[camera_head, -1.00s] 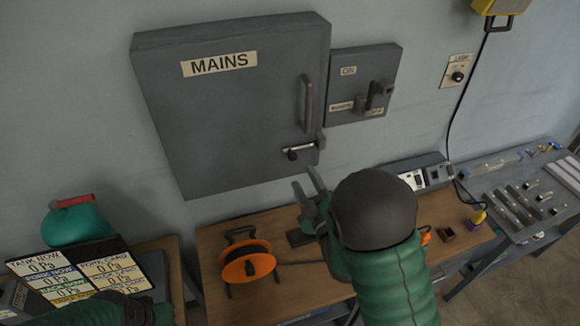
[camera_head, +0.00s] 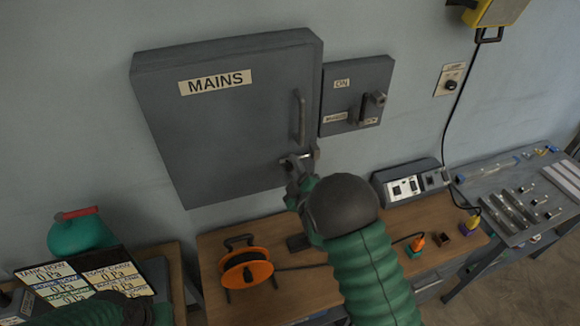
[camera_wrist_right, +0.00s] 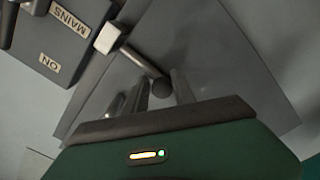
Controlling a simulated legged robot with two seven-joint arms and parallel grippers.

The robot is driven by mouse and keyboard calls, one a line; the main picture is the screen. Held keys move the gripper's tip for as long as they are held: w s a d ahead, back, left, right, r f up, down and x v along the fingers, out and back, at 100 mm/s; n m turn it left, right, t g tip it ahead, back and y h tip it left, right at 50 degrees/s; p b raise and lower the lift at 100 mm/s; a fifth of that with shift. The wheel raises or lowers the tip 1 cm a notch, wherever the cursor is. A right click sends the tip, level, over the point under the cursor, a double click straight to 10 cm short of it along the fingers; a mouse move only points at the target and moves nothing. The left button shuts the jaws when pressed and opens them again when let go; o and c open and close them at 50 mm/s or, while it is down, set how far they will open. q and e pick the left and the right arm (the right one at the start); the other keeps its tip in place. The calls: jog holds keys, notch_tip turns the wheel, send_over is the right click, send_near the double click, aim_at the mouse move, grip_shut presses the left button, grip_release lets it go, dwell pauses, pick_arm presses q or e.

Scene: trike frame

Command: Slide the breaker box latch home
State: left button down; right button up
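The breaker box (camera_head: 225,125) is the grey MAINS cabinet on the wall, its door shut. Its latch (camera_head: 288,161) is a small metal bar low on the door's right side, partly hidden by my right gripper (camera_head: 301,170). In the right wrist view the latch bar (camera_wrist_right: 137,59) runs from a pale block (camera_wrist_right: 108,38) at the door edge to a dark round knob (camera_wrist_right: 161,86). My right gripper (camera_wrist_right: 162,92) is open there, one finger on each side of the knob; contact cannot be told. My left forearm shows at the lower left; its gripper is out of view.
A vertical door handle (camera_head: 299,116) is above the latch. A smaller switch box (camera_head: 338,82) is to the right. The bench below holds an orange cable reel (camera_head: 247,268) and a grey socket unit (camera_head: 410,184).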

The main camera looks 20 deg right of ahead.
jog(key=shift+c, duration=1.1)
jog(key=shift+a, duration=0.1)
grip_shut()
jog(key=shift+a, duration=0.65)
jog(key=shift+d, duration=0.25)
jog(key=shift+a, duration=0.1)
